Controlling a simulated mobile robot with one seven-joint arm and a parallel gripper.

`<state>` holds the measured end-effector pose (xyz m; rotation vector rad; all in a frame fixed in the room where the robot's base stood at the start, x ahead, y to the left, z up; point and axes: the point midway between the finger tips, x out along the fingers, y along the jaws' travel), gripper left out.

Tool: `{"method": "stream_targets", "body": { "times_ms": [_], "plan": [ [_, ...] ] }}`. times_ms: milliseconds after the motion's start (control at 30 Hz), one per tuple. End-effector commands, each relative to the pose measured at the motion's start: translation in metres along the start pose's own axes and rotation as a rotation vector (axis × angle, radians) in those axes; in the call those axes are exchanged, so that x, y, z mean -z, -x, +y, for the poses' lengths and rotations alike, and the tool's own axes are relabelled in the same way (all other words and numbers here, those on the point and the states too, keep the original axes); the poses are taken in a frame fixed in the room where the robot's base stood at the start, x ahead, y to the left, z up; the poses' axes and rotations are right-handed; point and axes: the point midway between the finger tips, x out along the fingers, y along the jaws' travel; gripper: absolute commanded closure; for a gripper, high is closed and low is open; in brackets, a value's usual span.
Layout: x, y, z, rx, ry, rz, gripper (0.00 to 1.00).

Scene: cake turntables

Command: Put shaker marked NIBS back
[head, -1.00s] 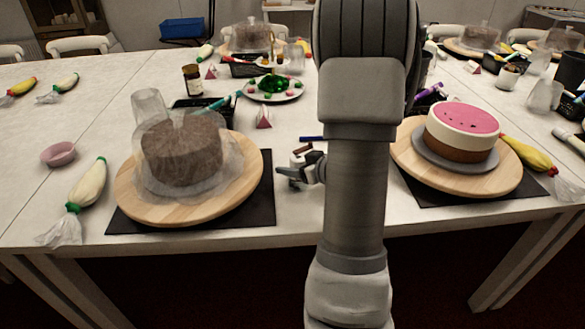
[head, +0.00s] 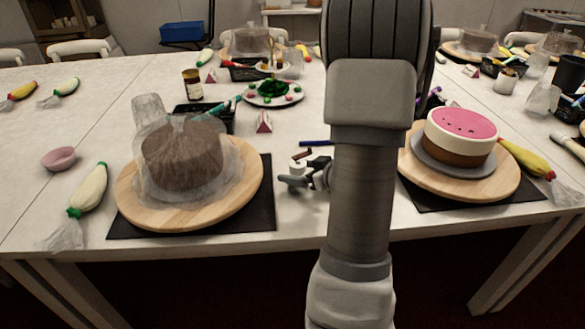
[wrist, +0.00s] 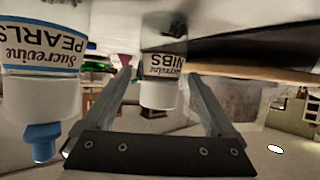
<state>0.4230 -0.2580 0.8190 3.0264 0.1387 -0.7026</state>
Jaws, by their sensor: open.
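The shaker marked NIBS (wrist: 161,68) shows upside down in the wrist view, with a white body and a pale label. It appears between my gripper's two fingers (wrist: 158,73), with a visible gap on each side. My gripper is open. In the head view my gripper (head: 291,180) is low over the table between the two turntables, partly hidden by my arm. A small white shape with a brown part (head: 299,163) stands just behind it; its label cannot be read there. A shaker marked PEARLS (wrist: 42,65) with a blue tip is at the left of the wrist view.
A plastic-covered brown cake stands on the left wooden turntable (head: 240,196). A pink-topped cake (head: 460,137) stands on the right turntable. A pink-and-white triangular piece (head: 264,123), a black tray (head: 222,121) and a plate of decorations (head: 292,97) lie behind.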

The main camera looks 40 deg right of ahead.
Motion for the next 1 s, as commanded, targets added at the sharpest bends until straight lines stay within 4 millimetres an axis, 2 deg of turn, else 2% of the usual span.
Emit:
{"method": "stream_targets", "body": {
  "times_ms": [33, 200, 400, 600, 1000],
  "plan": [
    [0.004, 0.014, 0.002, -0.005, -0.002, 0.0, 0.09],
    [0.003, 0.052, 0.001, -0.004, -0.002, 0.0, 0.09],
    [0.002, 0.082, 0.001, -0.003, -0.002, 0.0, 0.09],
    [0.0, 0.092, 0.0, -0.001, -0.002, 0.0, 0.09],
    [0.0, 0.092, 0.0, 0.0, -0.001, 0.0, 0.09]
  ]
}}
